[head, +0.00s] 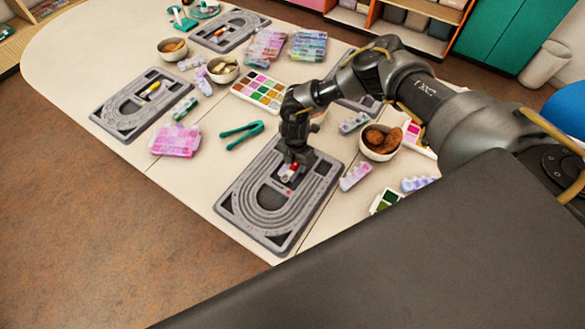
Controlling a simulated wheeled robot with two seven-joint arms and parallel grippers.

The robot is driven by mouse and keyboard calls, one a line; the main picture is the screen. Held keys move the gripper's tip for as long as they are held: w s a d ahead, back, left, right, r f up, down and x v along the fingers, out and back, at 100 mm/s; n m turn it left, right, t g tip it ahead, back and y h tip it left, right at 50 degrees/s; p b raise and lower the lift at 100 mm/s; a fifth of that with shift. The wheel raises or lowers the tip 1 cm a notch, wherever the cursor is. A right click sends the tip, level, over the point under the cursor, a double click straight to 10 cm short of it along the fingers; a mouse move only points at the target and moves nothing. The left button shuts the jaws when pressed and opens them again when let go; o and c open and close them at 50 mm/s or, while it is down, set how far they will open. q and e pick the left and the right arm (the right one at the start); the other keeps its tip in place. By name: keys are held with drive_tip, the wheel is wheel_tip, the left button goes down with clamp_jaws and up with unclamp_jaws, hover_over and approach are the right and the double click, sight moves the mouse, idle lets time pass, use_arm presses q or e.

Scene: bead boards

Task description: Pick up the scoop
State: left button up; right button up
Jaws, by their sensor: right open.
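A grey bead board (235,208) lies flat at the near edge of the table. My right gripper (291,165) reaches down over the upper part of this board, open. A small light-coloured object with red on it (289,176), which may be the scoop, shows at the fingertips in the board's inner area. The gripper partly hides it, and I cannot tell whether the fingers touch it. My left gripper is not in view.
Green pliers (242,131) and a pink bead pack (176,141) lie left of the board. A bowl of brown pieces (381,142) stands to the right, close to my right arm. Another bead board (112,111) lies farther left.

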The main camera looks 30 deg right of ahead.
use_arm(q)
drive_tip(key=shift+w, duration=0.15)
use_arm(e)
drive_tip(key=shift+c, duration=0.5)
drive_tip(key=shift+c, duration=1.3)
clamp_jaws()
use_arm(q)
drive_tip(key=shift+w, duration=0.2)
use_arm(e)
drive_tip(key=shift+w+r, duration=0.1)
drive_tip(key=shift+r, duration=0.55)
use_arm(q)
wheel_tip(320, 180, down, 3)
drive_tip(key=b, duration=0.2)
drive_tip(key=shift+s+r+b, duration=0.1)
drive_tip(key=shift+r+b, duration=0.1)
drive_tip(key=shift+b, duration=0.1)
use_arm(e)
drive_tip(key=s+a+r, duration=0.3)
drive_tip(key=s+r, duration=0.8)
drive_tip(key=s, duration=0.2)
drive_tip(key=shift+s+a+r, duration=0.3)
drive_tip(key=shift+a+r, duration=0.05)
drive_tip(key=shift+a, duration=0.05)
